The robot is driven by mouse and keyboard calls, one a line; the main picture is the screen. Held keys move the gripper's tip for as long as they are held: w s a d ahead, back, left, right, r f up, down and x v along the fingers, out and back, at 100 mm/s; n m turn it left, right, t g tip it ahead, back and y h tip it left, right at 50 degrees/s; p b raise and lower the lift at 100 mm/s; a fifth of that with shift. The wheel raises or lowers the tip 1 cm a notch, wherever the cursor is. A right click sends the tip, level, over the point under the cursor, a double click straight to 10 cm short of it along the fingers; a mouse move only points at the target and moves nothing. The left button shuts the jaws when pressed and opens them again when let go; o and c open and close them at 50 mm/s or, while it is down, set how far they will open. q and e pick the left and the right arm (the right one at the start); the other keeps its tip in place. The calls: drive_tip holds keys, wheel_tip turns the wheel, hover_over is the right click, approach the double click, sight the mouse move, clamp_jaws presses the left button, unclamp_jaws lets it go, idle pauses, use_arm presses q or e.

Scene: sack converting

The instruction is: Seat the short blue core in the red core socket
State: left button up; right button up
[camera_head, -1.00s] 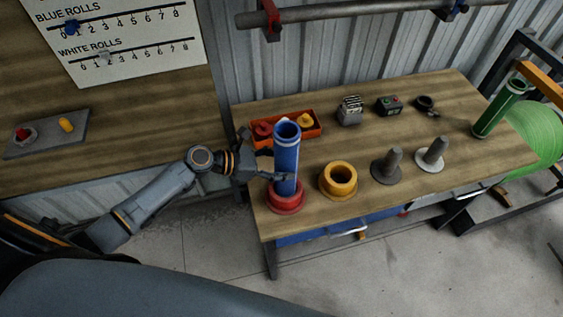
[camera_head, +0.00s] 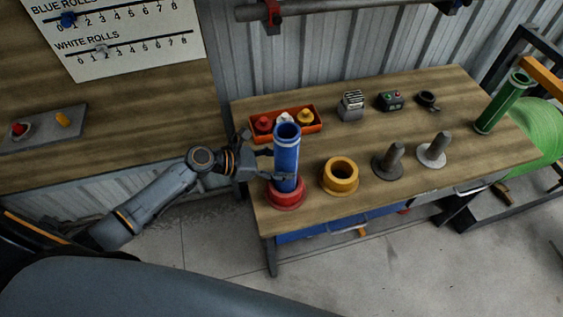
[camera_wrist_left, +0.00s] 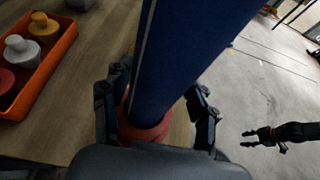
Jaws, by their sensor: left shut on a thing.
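The blue core (camera_head: 286,160) stands upright at the red core socket (camera_head: 285,197) near the table's front left corner. Its lower end is within the socket's ring, hidden by the rim, so its depth cannot be told. My left gripper (camera_head: 279,176) is shut on the core's lower part, just above the socket. In the left wrist view the blue core (camera_wrist_left: 185,60) runs between the fingers, with the red socket (camera_wrist_left: 145,130) right below it. My right gripper (camera_wrist_left: 250,138) shows small in that view, over the floor, with its fingers apart and empty.
A yellow socket (camera_head: 339,177) stands close right of the red one. Two grey spindles (camera_head: 388,162) (camera_head: 433,151) and a green core (camera_head: 503,103) are farther right. An orange tray (camera_head: 314,129) with knobbed pieces lies behind the blue core.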

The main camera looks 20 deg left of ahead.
use_arm(q)
drive_tip(key=shift+f+b, duration=0.45)
drive_tip(key=shift+f, duration=0.15)
drive_tip(key=o, duration=1.6)
drive_tip(key=shift+o, duration=0.6)
drive_tip(key=shift+f, duration=0.1)
drive_tip(key=v, duration=1.2)
